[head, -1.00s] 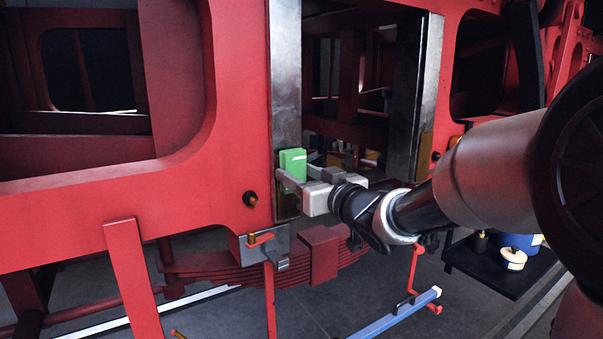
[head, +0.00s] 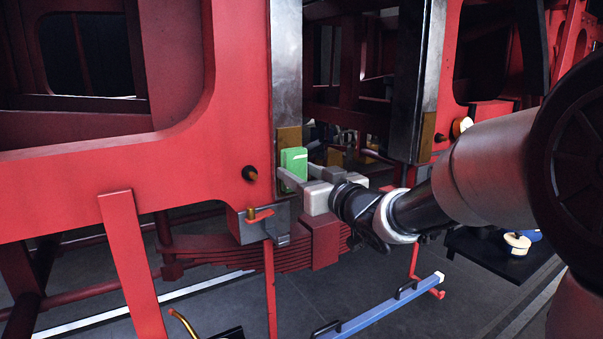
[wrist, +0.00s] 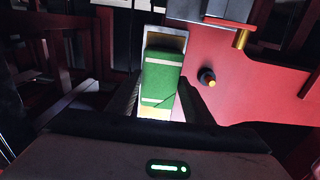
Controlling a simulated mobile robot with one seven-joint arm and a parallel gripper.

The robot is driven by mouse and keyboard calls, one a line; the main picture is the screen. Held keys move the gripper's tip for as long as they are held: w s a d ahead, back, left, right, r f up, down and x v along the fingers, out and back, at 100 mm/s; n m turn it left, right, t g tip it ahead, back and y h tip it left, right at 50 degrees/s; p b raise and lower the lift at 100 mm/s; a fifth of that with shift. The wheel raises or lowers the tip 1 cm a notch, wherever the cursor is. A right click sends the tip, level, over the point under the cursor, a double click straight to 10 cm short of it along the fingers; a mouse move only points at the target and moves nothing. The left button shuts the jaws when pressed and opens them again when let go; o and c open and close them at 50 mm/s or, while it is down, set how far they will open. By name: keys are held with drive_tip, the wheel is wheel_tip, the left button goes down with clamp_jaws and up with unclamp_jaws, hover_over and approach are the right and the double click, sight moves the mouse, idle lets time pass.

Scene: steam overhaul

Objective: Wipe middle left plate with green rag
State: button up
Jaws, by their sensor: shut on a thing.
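A bright green rag (head: 293,160), folded into a block, is held between the fingers of my gripper (head: 300,178) at the lower part of the left upright metal plate (head: 286,70). The plate is grey with a bronze-brown patch just above the rag. My gripper's fingers lie along both sides of the rag.
A red frame (head: 80,185) surrounds the plate. A dark knob (head: 250,173) juts out left of the rag, and a grey bracket (head: 266,222) sits below. A second metal plate (head: 408,80) stands to the right. A blue bar (head: 385,308) lies low in front.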

drive_tip(key=shift+f+b, duration=2.55)
drive_tip(key=shift+f, duration=0.8)
drive_tip(key=shift+s+r, duration=0.1)
drive_tip(key=shift+p+v, duration=0.6)
drive_tip(key=shift+v, duration=2.35)
drive_tip(key=shift+p+v, duration=0.35)
drive_tip(key=shift+v, duration=1.15)
drive_tip(key=shift+d, duration=0.1)
